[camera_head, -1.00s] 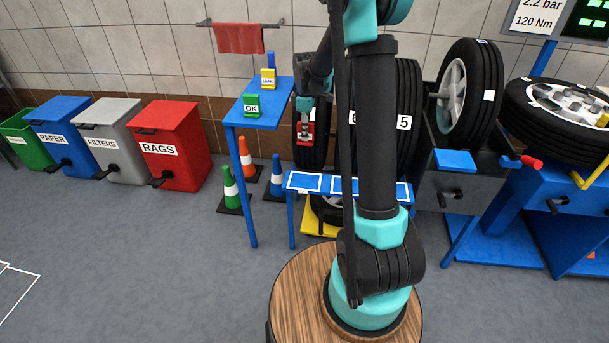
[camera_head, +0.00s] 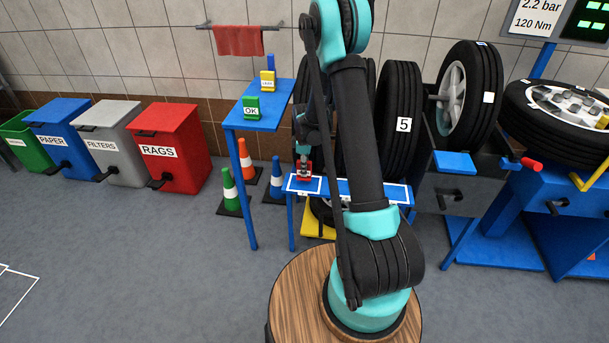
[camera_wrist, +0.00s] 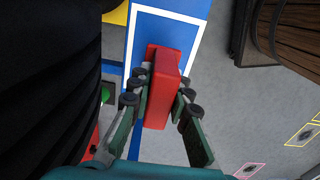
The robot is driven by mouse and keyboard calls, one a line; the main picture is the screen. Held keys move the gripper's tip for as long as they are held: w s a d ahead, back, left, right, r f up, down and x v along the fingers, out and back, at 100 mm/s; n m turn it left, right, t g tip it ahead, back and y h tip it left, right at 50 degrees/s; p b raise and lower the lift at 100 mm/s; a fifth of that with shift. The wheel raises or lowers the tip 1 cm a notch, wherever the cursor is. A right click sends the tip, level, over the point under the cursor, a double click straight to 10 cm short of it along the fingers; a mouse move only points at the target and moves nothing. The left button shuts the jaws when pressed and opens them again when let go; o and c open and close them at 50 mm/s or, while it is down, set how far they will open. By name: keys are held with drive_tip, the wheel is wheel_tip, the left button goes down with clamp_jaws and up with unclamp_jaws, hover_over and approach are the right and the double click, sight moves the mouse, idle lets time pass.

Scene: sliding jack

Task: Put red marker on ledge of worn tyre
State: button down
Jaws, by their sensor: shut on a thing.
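My gripper (camera_head: 304,160) is shut on the red marker (camera_head: 304,168), a red block. The marker is at the left white-outlined section of the blue ledge (camera_head: 395,193) in front of the tyres. In the wrist view the marker (camera_wrist: 161,90) sits between the fingers, over the blue ledge (camera_wrist: 144,30) and its white outline. I cannot tell whether it touches the ledge. One tyre (camera_head: 399,85) bears a 5. Other tyres to its left are mostly hidden by my arm, so I cannot tell which one is worn.
A blue stand (camera_head: 262,117) with a green OK marker (camera_head: 252,108) and a yellow marker (camera_head: 267,81) is left of my gripper. Cones (camera_head: 230,190) stand beneath it. A wheel machine (camera_head: 455,180) is at the right. Open floor lies at front left.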

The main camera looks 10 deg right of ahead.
drive_tip(key=shift+f, duration=1.6)
drive_tip(key=shift+f, duration=0.1)
drive_tip(key=c, duration=1.4)
unclamp_jaws()
wheel_tip(320, 180, up, 12)
drive_tip(key=shift+s+r, duration=0.1)
drive_tip(key=shift+r, duration=0.05)
drive_tip(key=s+d+r+m+t, duration=0.1)
drive_tip(key=s+m, duration=0.3)
drive_tip(key=s, duration=0.6)
drive_tip(key=s+d+r+m+t, duration=0.1)
drive_tip(key=s+r+m, duration=0.3)
drive_tip(key=s, duration=0.6)
drive_tip(key=s+d+r+m+t, duration=0.2)
drive_tip(key=s+m, duration=0.4)
drive_tip(key=s, duration=0.4)
drive_tip(key=shift+s+d+r, duration=0.1)
drive_tip(key=shift+s+r, duration=0.05)
drive_tip(key=shift+r, duration=0.15)
